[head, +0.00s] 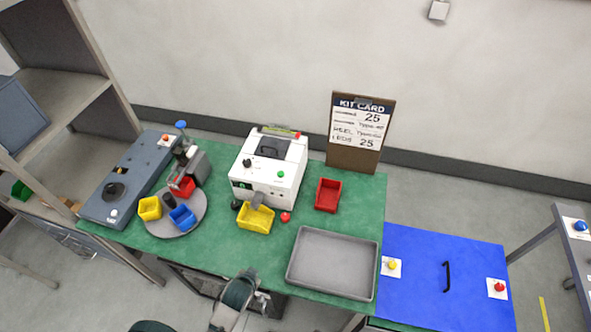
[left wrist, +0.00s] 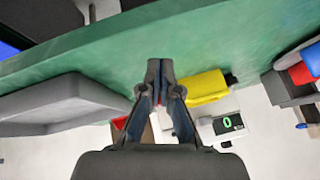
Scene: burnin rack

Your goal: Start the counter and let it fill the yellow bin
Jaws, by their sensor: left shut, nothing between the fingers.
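The white counter (head: 270,185) stands on the green bench. It has a green button (head: 281,174), a black knob (head: 247,162) and a chute at its front. Its display (left wrist: 228,123) reads 0 in the left wrist view. The yellow bin (head: 254,222) sits at the chute's mouth; it also shows in the left wrist view (left wrist: 205,88). Its contents cannot be made out. My left gripper (head: 262,301) is at the bench's front edge, in front of the yellow bin. Its fingers (left wrist: 160,75) are shut and empty. My right gripper is not in view.
A grey tray (head: 333,294) and red bin (head: 328,195) lie to the right. A round turntable (head: 180,228) with small bins stands left. A small red knob (head: 286,216) is beside the yellow bin. A kit card (head: 361,120) reading 25 stands behind.

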